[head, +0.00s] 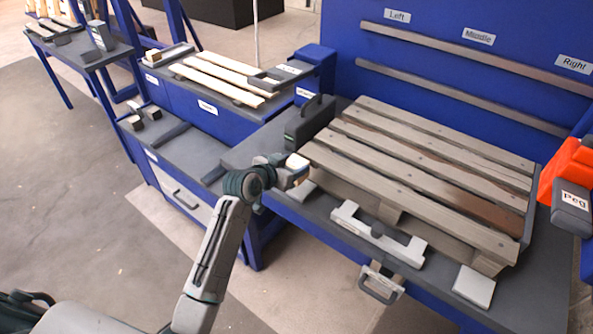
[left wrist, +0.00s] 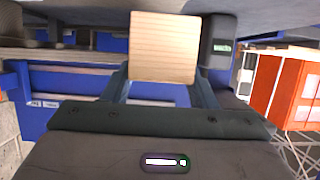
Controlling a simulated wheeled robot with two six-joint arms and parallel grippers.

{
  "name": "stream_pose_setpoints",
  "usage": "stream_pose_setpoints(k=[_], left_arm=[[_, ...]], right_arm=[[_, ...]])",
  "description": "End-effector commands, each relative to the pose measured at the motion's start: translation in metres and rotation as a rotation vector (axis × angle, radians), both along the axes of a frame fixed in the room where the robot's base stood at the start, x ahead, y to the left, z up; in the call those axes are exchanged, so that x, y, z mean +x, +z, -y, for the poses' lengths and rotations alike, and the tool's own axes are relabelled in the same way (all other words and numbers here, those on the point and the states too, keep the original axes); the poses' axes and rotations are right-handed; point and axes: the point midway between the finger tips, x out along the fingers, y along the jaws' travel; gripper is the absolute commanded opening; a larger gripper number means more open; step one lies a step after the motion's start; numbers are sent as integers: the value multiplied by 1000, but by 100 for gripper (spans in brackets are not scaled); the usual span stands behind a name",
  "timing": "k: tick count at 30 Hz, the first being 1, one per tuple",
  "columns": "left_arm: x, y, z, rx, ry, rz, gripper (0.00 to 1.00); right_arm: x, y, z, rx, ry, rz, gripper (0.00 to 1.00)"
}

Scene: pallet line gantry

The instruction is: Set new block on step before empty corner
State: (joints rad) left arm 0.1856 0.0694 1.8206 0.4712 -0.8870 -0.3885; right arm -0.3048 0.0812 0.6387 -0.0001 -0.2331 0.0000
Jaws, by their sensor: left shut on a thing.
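My left gripper (head: 294,172) is at the near-left corner of the weathered slatted pallet (head: 420,165). It is shut on a pale new wooden block (head: 297,160), which also shows large between the fingers in the left wrist view (left wrist: 163,48). A small light step plate (head: 302,190) lies on the bench just in front of that corner, partly behind my gripper. Blocks show under the pallet at the middle (head: 386,212) and right (head: 488,262) of the near side. My gripper partly hides the near-left corner. My right gripper is not in view.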

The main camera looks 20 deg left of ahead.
Motion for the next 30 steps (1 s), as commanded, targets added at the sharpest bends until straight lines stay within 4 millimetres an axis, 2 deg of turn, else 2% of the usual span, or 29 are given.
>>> stream_pose_setpoints(k=[5, 13, 24, 25, 27, 30], left_arm=[[1, -2, 12, 0, 0, -1, 29], [1, -34, 12, 0, 0, -2, 29], [1, -40, 12, 0, 1, 1, 29], [1, -39, 12, 0, 1, 1, 58], [1, -38, 12, 0, 1, 0, 72], [1, -38, 12, 0, 1, 0, 74]], right_arm=[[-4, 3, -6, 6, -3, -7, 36], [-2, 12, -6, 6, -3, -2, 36], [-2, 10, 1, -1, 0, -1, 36], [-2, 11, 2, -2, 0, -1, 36], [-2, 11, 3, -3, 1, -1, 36], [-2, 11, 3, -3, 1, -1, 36]])
